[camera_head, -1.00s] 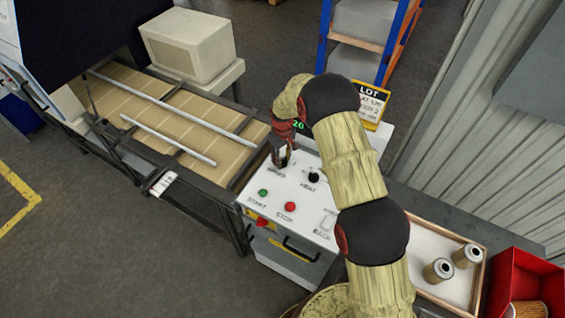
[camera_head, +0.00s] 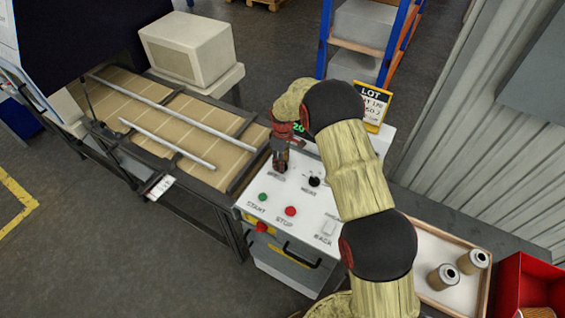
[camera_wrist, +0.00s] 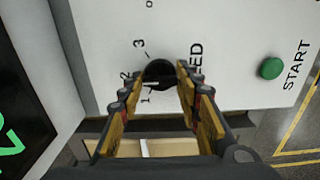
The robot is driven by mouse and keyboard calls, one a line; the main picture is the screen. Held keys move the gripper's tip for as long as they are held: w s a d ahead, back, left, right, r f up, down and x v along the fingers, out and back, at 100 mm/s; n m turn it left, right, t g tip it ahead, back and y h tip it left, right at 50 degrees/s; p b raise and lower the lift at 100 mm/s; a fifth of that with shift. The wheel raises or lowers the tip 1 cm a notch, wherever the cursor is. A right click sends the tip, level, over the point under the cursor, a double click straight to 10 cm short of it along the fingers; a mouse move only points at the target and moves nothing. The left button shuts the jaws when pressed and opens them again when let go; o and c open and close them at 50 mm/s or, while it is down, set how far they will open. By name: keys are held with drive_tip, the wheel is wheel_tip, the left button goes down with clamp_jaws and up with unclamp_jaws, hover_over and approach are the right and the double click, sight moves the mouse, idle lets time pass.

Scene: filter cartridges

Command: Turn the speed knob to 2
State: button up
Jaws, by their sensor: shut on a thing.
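The black speed knob (camera_wrist: 158,72) is between my fingertips in the wrist view, on the white panel with the printed numbers 1, 2 and 3 around it. Its white mark is on the side towards 1 and 2; I cannot tell exactly which it points at. My gripper (camera_wrist: 164,84) points down at the panel and is shut on the knob, one finger on each side. In the head view my gripper (camera_head: 281,165) stands over the panel's upper left part and hides the knob.
On the control panel (camera_head: 255,211) are a black heat knob (camera_head: 314,181), a green start button (camera_head: 263,197) and a red stop button (camera_head: 291,211). A conveyor (camera_head: 185,118) lies left. A tray with cartridges (camera_head: 442,277) and a red bin (camera_head: 530,285) stand right.

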drive_tip(key=o, duration=1.2)
drive_tip(key=shift+r, duration=0.1)
wheel_tip(320, 180, up, 12)
drive_tip(key=shift+f, duration=0.1)
drive_tip(key=shift+m, duration=0.3)
